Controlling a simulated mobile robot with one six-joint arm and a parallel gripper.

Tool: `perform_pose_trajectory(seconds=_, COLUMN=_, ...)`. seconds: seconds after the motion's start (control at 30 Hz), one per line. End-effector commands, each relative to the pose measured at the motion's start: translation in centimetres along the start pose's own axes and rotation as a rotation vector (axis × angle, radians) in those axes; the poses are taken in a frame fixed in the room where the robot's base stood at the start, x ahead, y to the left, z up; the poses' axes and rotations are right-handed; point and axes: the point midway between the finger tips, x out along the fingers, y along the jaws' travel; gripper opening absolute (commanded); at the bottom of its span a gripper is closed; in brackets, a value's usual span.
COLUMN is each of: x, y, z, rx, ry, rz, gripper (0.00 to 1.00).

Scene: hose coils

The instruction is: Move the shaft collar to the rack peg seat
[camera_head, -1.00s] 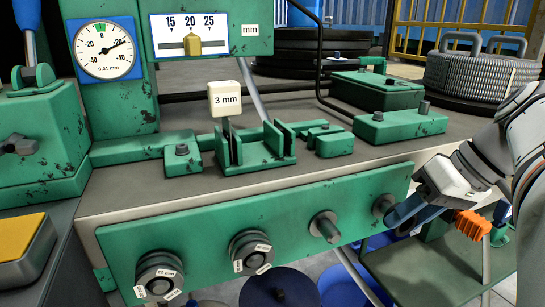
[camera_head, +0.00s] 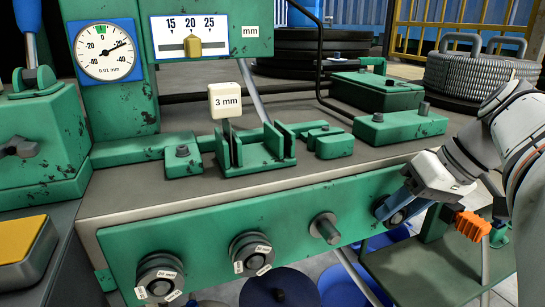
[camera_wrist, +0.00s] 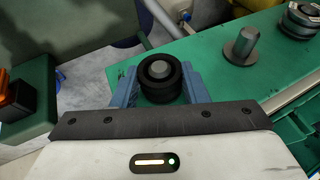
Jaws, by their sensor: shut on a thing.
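The shaft collar (camera_wrist: 160,93) is a black ring between the two blue fingers of my gripper (camera_wrist: 161,84) in the wrist view. My gripper is shut on it. A grey round peg end (camera_wrist: 160,71) shows inside its bore, so the collar appears to be around the rack's end peg. How deep it sits on the peg cannot be told. In the head view, my gripper (camera_head: 388,212) is at the right end of the green rack (camera_head: 290,222) and hides that peg; the collar is mostly hidden there.
A bare peg (camera_head: 325,228) stands beside it on the rack. Two pegs at the left carry dark collars (camera_head: 250,252) (camera_head: 160,275) with white labels. An orange block (camera_head: 473,225) is right of my gripper. A green fixture (camera_head: 255,152) stands on the bench above.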

Motion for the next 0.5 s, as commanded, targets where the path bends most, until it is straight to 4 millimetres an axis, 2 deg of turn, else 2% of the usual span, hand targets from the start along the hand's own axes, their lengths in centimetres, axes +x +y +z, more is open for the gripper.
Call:
perform_pose_trajectory(seconds=0.17, x=-0.04, y=-0.02, z=0.00, rx=0.000, ry=0.001, rz=0.000, gripper=0.00)
perform_pose_trajectory(seconds=0.2, x=-0.04, y=-0.02, z=0.00, rx=0.000, ry=0.001, rz=0.000, gripper=0.41)
perform_pose_trajectory(seconds=0.5, x=-0.02, y=-0.01, z=0.02, rx=0.000, ry=0.000, rz=0.000, gripper=0.65)
